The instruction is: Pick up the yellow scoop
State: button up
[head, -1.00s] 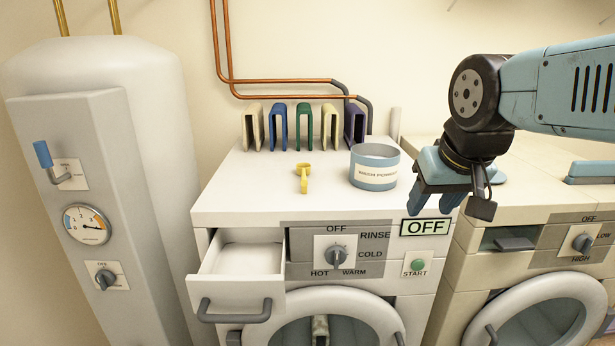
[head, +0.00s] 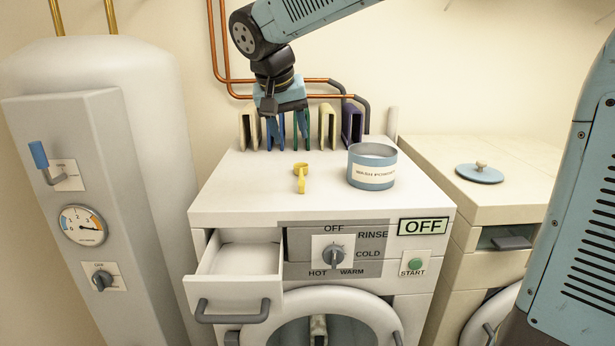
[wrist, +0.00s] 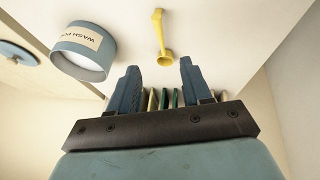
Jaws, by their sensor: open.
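The yellow scoop (head: 301,177) lies on top of the washing machine (head: 235,195), left of the wash powder tub, with its handle toward the front edge. My gripper (head: 283,130) is open and empty, above the back part of the machine top, in front of the row of upright coloured pieces. It is apart from the scoop, behind it in the head view. In the wrist view the scoop (wrist: 162,35) shows beyond the two fingers (wrist: 158,88), roughly centred between them, with nothing in the gap.
The open blue wash powder tub (head: 372,167) stands right of the scoop. Several upright coloured pieces (head: 327,127) stand along the back, below copper pipes (head: 222,50). An empty drawer (head: 240,262) is pulled out at the front left. A blue lid (head: 480,174) lies on the right-hand machine.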

aim_at(301, 174)
jog(key=x, duration=1.3)
jog(key=shift+w+f, duration=0.3)
jog(key=shift+c, duration=0.5)
grip_shut()
